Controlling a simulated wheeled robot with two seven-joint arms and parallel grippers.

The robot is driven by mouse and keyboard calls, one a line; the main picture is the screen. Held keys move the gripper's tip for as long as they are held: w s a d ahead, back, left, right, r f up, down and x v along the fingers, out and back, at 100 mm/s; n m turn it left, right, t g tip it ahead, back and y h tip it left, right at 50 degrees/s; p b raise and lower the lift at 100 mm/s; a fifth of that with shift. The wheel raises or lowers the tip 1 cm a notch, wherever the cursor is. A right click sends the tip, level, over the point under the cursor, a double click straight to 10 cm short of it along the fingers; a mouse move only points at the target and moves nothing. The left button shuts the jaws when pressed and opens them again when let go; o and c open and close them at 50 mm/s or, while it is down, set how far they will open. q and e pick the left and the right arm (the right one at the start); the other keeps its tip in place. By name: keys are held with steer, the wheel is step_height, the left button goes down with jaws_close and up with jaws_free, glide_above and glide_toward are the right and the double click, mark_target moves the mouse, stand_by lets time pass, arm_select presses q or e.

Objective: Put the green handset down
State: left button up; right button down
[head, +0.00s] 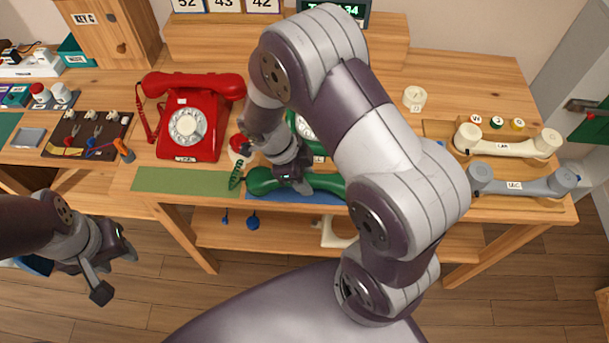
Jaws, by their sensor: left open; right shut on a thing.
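The green handset (262,182) lies sideways at the front edge of the table, over a blue mat (284,197). My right gripper (296,184) is shut on its middle from above. I cannot tell whether the handset rests on the mat or is held just above it. The green phone (304,127) is behind my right arm, with only part of its dial and body showing. A green coiled cord (236,176) hangs by the handset's left end. My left gripper (115,270) is open and empty, low in front of the table at the left.
A red phone (190,122) with its handset on stands left of the green one. A green mat (180,180) in front of it is bare. A white handset (508,143) and a grey handset (522,180) lie at the right.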

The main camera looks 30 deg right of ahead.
steer(key=shift+s+f, duration=0.1)
steer(key=c, duration=0.7)
jaws_free()
